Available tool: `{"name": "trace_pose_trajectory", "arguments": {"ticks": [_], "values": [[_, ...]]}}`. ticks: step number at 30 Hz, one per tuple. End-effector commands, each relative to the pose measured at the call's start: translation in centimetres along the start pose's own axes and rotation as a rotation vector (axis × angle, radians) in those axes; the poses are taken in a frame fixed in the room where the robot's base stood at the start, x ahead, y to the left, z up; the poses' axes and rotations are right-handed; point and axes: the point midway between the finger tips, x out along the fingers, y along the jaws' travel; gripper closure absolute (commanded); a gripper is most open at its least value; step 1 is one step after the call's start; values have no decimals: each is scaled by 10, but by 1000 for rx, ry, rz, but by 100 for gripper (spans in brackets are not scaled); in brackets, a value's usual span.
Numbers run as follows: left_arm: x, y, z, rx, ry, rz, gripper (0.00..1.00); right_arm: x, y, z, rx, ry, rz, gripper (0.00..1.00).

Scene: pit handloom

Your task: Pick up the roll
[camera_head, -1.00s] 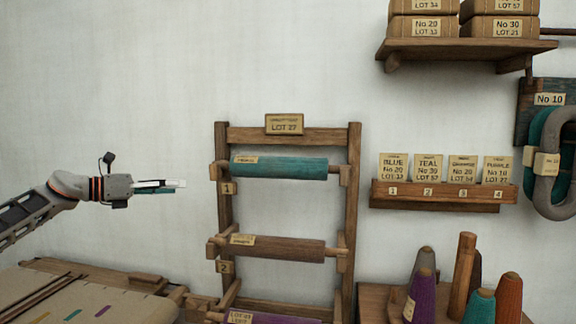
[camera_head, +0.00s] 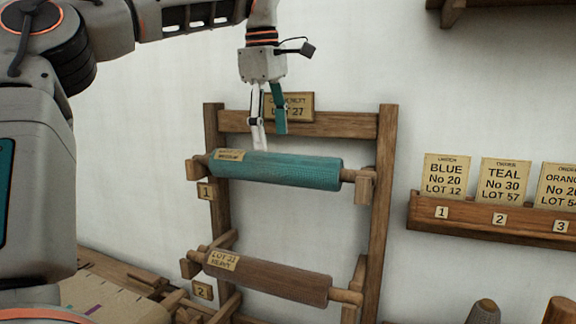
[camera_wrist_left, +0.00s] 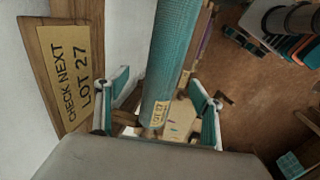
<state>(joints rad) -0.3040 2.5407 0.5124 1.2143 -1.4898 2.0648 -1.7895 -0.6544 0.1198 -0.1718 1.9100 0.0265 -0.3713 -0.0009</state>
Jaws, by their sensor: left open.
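The teal roll (camera_head: 275,170) lies across the upper pegs of a wooden rack, with a small paper tag at its left end. My left gripper (camera_head: 268,138) points down just above the roll, open and empty. In the left wrist view the gripper (camera_wrist_left: 160,112) has one finger on each side of the roll, with gaps. A brown roll (camera_head: 275,279) lies on the pegs below. My right gripper is not in view.
The rack (camera_head: 383,190) has a LOT 27 sign (camera_head: 300,104) on its top bar, close behind my fingers. A card shelf (camera_head: 470,222) hangs at the right. Cone tops show at the lower right. A loom (camera_head: 110,292) is at the lower left.

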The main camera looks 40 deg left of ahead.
Motion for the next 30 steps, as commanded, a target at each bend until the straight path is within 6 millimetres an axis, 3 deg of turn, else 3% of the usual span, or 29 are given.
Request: {"name": "trace_pose_trajectory", "arguments": {"ticks": [17,26,27,30], "values": [[68,-4,-2,0,-2,-3,33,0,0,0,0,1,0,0],[74,-4,-2,-2,-1,1,33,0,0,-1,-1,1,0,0],[74,-4,-2,-2,-1,1,36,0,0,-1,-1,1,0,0],[74,-4,-2,-2,-1,1,62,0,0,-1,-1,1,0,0]]}}
